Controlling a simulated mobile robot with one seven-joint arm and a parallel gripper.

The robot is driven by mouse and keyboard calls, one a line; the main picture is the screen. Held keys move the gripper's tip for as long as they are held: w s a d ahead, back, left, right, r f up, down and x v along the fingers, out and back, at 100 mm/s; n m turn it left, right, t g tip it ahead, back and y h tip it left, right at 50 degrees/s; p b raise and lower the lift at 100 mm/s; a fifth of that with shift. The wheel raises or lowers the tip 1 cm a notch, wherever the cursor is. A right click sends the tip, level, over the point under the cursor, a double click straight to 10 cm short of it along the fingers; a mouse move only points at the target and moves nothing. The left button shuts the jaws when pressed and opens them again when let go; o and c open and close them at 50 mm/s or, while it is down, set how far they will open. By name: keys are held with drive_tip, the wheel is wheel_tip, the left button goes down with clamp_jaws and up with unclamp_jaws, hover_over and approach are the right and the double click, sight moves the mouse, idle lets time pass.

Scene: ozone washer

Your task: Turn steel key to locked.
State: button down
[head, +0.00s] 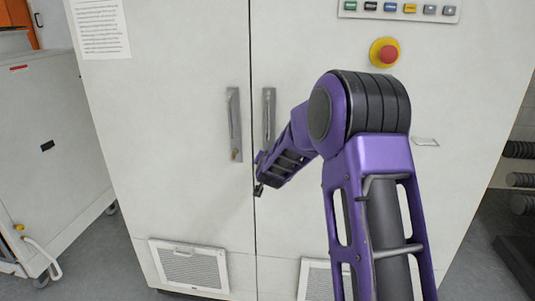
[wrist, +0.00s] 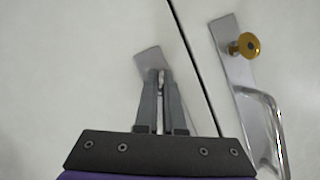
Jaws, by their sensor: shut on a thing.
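In the wrist view my gripper (wrist: 161,76) has its two grey fingers close together at the end of a steel plate (wrist: 148,59) on one cabinet door. A thin steel piece, the key (wrist: 160,82), shows between the fingers; they are shut on it. The fingers hide most of it, so I cannot tell its turn angle. In the head view my gripper (head: 260,175) is at the right door, just below the right handle (head: 269,115). My arm hides part of that area, and the key is not visible there.
The left door's handle plate (head: 234,115) has a brass piece (head: 236,155) at its lower end; the wrist view shows it as a brass knob (wrist: 245,46) close beside my gripper. A red emergency button (head: 388,53) is higher up. A white cart (head: 50,140) stands left.

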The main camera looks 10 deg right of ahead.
drive_tip(key=shift+a+r+n+h+p, duration=0.15)
drive_tip(key=shift+r+n+h+p, duration=0.25)
drive_tip(key=shift+n+p, duration=0.7)
drive_tip(key=shift+f+n+g+h+p, duration=0.3)
drive_tip(key=shift+n+g+h+p, duration=0.1)
drive_tip(key=shift+n+h+p, duration=0.45)
drive_tip(key=c, duration=1)
unclamp_jaws()
drive_tip(key=shift+f, duration=0.1)
drive_tip(key=shift+s, duration=0.1)
drive_tip(key=v, duration=1.7)
drive_tip(key=shift+r, duration=0.25)
